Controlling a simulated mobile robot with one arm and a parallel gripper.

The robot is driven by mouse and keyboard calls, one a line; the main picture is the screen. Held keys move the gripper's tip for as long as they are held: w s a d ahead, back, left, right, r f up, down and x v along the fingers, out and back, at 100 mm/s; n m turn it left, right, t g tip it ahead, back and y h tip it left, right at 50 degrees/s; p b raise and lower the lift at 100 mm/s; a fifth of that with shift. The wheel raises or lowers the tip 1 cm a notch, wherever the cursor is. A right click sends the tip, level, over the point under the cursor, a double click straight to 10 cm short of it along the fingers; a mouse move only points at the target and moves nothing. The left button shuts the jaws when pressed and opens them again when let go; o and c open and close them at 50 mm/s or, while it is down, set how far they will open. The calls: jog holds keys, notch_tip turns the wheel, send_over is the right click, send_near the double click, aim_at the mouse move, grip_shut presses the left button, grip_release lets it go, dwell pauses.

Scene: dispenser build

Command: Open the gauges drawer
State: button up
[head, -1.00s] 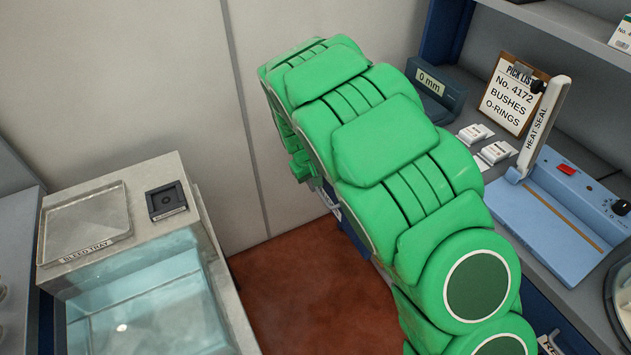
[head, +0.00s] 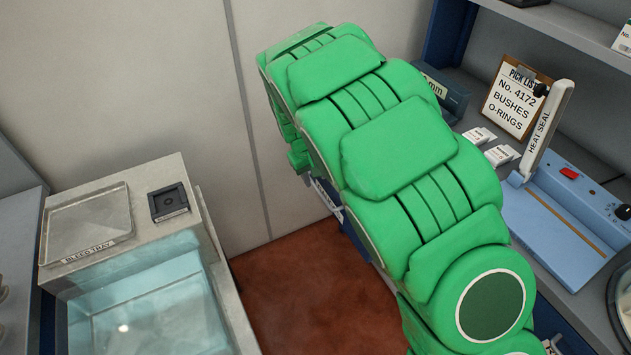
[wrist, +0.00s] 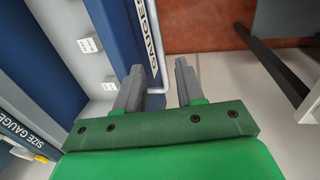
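The gauges drawer's blue front with its "GAUGES" label (wrist: 148,28) shows at the top of the wrist view. A pale bar handle (wrist: 157,65) runs along it, and its bent lower end lies in the gap between my fingers. My gripper (wrist: 160,75) is open, with one grey finger on each side of that end. I cannot tell whether either finger touches the handle.
A water tank with a bleed tray (head: 90,222) stands at left. Brown floor (head: 300,290) lies open between them.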

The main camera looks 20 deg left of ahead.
jog(key=r, duration=0.3)
jog(key=shift+s+a+r, duration=0.15)
jog(key=shift+s+a, duration=0.05)
jog(key=shift+s, duration=0.05)
jog(key=s+d+r+m, duration=0.45)
jog(key=d+r, duration=0.45)
jog(key=d, duration=0.4)
jog(key=s+d+r+m, duration=0.45)
jog(key=d+r, duration=0.45)
jog(key=d, duration=0.4)
jog(key=s+d+g, duration=0.1)
jog(key=s+d, duration=0.2)
jog(key=s, duration=0.5)
jog(key=s+d+g+y, duration=0.1)
jog(key=s+d, duration=0.2)
jog(key=s, duration=0.6)
jog(key=s+d+g, duration=0.1)
jog(key=s+d, duration=0.2)
jog(key=s, duration=0.6)
jog(key=shift+s+d+f+y, duration=0.25)
jog(key=shift+y, duration=0.05)
